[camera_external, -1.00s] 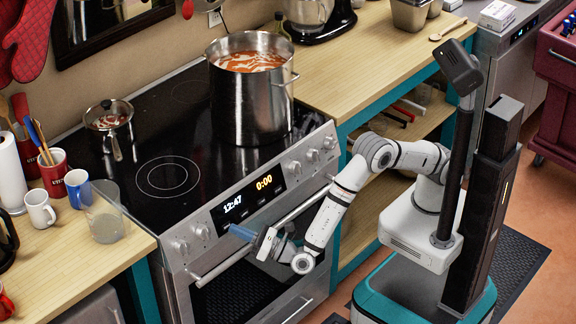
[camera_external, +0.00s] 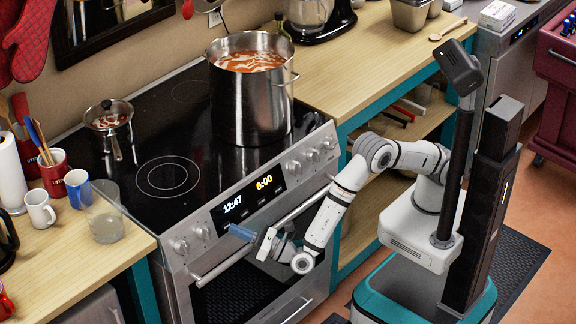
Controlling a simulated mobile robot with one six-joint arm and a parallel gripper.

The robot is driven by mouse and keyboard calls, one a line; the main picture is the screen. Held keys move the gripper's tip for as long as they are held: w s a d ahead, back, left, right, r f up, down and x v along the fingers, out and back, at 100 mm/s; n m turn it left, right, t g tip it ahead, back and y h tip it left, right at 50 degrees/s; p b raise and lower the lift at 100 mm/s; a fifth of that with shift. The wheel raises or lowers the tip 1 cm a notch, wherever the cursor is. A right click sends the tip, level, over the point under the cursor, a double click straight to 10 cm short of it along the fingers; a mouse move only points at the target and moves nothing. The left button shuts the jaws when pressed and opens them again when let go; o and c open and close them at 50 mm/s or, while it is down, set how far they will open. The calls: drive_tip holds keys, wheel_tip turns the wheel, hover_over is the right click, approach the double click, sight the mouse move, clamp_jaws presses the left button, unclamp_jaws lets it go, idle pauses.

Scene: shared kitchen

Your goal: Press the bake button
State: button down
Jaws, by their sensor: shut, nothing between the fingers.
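The stove's control panel (camera_external: 216,219) is on its front face, with a black display (camera_external: 250,205) reading 12:47 and 0:00. Small marks or buttons sit along the display's lower part, but they are too small to read, so I cannot tell which is the bake button. My gripper (camera_external: 237,231) is shut and empty, its blue fingers pointing left toward the panel just below the display's left part. I cannot tell whether the fingertips touch the panel. The oven door handle (camera_external: 222,266) runs below and behind my gripper.
A large steel pot (camera_external: 250,100) of red soup and a small lidded pan (camera_external: 108,118) stand on the cooktop. Knobs (camera_external: 202,231) flank the display. A glass (camera_external: 104,225) and mugs (camera_external: 40,210) stand on the left counter.

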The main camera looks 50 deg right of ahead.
drive_tip(key=shift+w+f, duration=0.15)
drive_tip(key=shift+w, duration=0.2)
drive_tip(key=shift+w+b, duration=0.2)
drive_tip(key=shift+b, duration=0.1)
drive_tip(key=shift+s, duration=0.1)
idle(0.3)
drive_tip(key=shift+s, duration=0.5)
drive_tip(key=shift+r, duration=0.2)
drive_tip(key=s+r, duration=0.1)
drive_tip(key=s, duration=0.4)
drive_tip(key=shift+s+r, duration=0.4)
